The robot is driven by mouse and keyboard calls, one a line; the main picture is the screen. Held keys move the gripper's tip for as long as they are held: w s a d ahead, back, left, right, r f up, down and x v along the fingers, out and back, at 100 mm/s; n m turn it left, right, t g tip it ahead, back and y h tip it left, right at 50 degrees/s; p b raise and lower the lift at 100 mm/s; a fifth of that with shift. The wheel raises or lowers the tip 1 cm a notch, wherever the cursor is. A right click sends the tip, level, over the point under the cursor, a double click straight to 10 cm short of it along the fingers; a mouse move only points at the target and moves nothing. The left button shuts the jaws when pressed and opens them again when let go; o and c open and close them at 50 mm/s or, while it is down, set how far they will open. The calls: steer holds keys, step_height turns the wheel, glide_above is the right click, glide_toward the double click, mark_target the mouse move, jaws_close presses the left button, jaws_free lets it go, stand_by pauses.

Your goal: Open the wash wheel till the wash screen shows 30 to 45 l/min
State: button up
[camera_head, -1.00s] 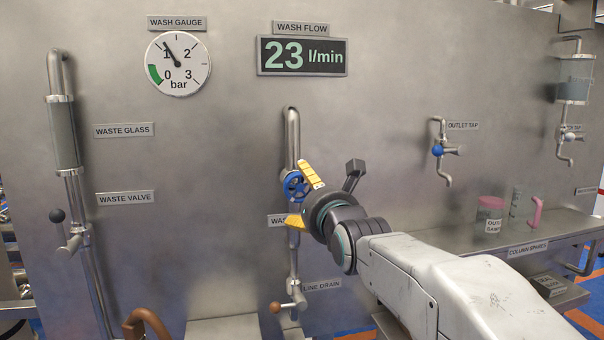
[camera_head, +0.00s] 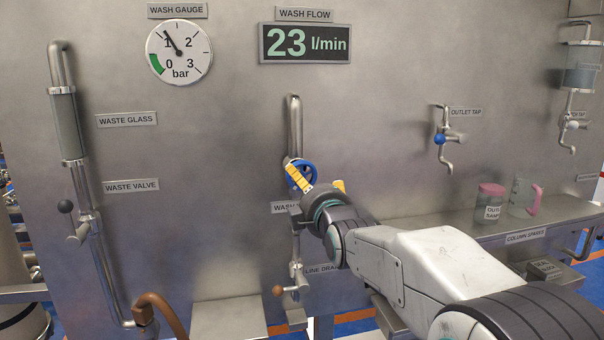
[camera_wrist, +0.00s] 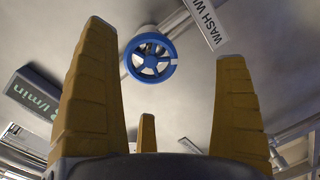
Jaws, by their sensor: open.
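The blue wash wheel (camera_head: 300,174) sits on a vertical steel pipe in the middle of the panel. In the wrist view the whole wheel (camera_wrist: 151,57) shows beyond and between the fingers, with no finger touching it. My gripper (camera_head: 318,186) is in front of the wheel and partly overlaps it in the head view. Its yellow fingers are spread wide and empty (camera_wrist: 160,95). The wash flow screen (camera_head: 305,42) reads 23 l/min in green digits.
A round wash gauge (camera_head: 179,51) reads slightly above 1 bar. The waste valve (camera_head: 76,225) is at left and a line drain handle (camera_head: 279,290) is below the wheel.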

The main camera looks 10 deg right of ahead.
mark_target(303, 175)
steer(key=m, duration=0.5)
steer(key=r+m, duration=0.1)
steer(key=m, duration=1)
steer(key=shift+w+r+m+t, duration=0.1)
steer(key=shift+r+m+t, duration=0.25)
steer(key=shift+m+t, duration=0.05)
steer(key=shift+w, duration=3.6)
steer(key=shift+c, duration=0.5)
